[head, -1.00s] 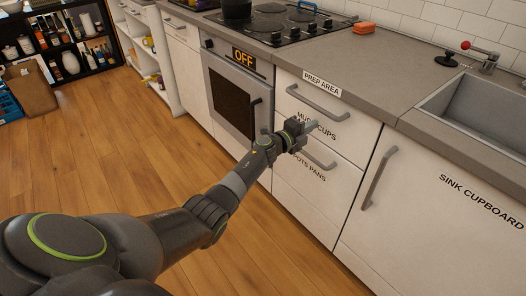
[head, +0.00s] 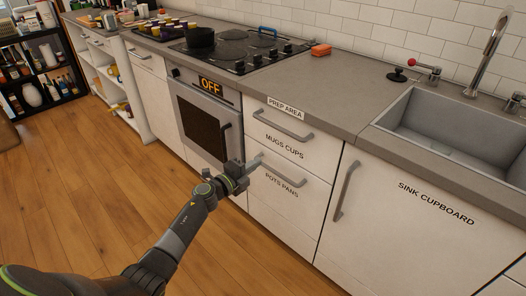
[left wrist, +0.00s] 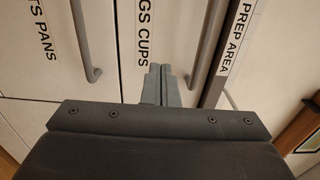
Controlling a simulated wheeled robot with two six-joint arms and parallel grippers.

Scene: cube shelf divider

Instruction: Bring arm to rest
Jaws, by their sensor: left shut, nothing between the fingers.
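My left arm reaches in from the lower left in the head view. Its gripper (head: 256,162) is shut and empty, in front of the drawers labelled "MUGS CUPS" (head: 284,147) and "POTS PANS" (head: 281,186). In the left wrist view, the shut fingers (left wrist: 160,72) point at the "MUGS CUPS" drawer front (left wrist: 128,25). They appear beside the drawer handles, and whether they touch the drawer front cannot be told. My right gripper is not in view.
The oven (head: 204,126) with an "OFF" display stands left of the drawers. The sink cupboard (head: 420,215) is at right, below the sink (head: 450,130). The wooden floor (head: 80,190) is clear at left.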

